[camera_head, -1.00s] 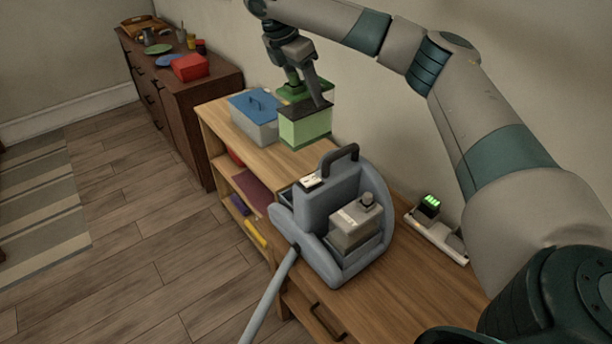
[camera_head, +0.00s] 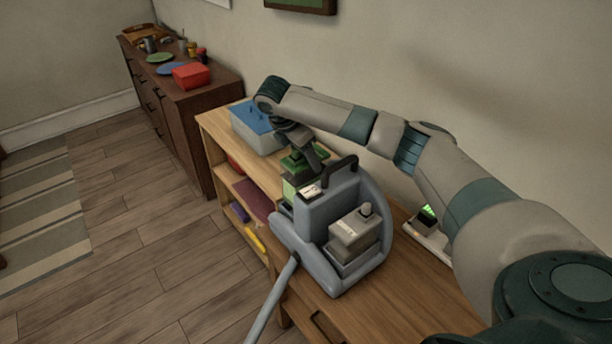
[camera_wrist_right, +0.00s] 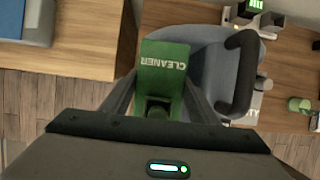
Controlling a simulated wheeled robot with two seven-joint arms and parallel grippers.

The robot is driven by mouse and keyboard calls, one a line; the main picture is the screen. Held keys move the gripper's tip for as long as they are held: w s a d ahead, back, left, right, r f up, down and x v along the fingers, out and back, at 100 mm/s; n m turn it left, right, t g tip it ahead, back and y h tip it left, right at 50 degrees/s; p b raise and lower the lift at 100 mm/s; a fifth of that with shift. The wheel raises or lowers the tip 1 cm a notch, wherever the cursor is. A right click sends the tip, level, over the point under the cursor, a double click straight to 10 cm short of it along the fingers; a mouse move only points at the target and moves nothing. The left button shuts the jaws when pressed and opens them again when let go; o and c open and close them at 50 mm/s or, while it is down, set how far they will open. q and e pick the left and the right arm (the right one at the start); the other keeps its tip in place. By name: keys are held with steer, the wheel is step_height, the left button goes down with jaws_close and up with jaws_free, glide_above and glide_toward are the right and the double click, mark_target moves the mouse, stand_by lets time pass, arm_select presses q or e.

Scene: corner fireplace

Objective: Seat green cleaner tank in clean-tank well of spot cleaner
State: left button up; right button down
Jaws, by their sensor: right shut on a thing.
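The blue-grey spot cleaner (camera_head: 317,205) stands upright on the wooden shelf top, with a black handle (camera_head: 340,170) and a greyish tank on its near side. My right gripper (camera_head: 308,160) is shut on the green cleaner tank (camera_head: 289,189), low at the far left side of the spot cleaner. The spot cleaner's body hides most of the tank and the clean-tank well, so I cannot tell whether the tank is in it. In the right wrist view the tank's green top (camera_wrist_right: 163,66), lettered CLEANER, lies between the fingers, close beside the body (camera_wrist_right: 206,68). My left gripper is out of view.
A grey box with a blue lid (camera_head: 256,128) stands behind the gripper on the shelf top (camera_head: 217,124). A white charger with green lights (camera_head: 428,238) sits near the wall, under my right arm. The hose (camera_head: 272,300) hangs off the front.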

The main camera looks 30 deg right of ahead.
mark_target(306, 179)
steer(key=shift+f+p, duration=0.4)
steer(key=shift+f, duration=1.55)
steer(key=shift+f+p, duration=0.35)
steer(key=shift+f, duration=0.2)
steer(key=shift+f+p, duration=0.35)
steer(key=shift+f, duration=1.25)
steer(key=c, duration=0.7)
jaws_free()
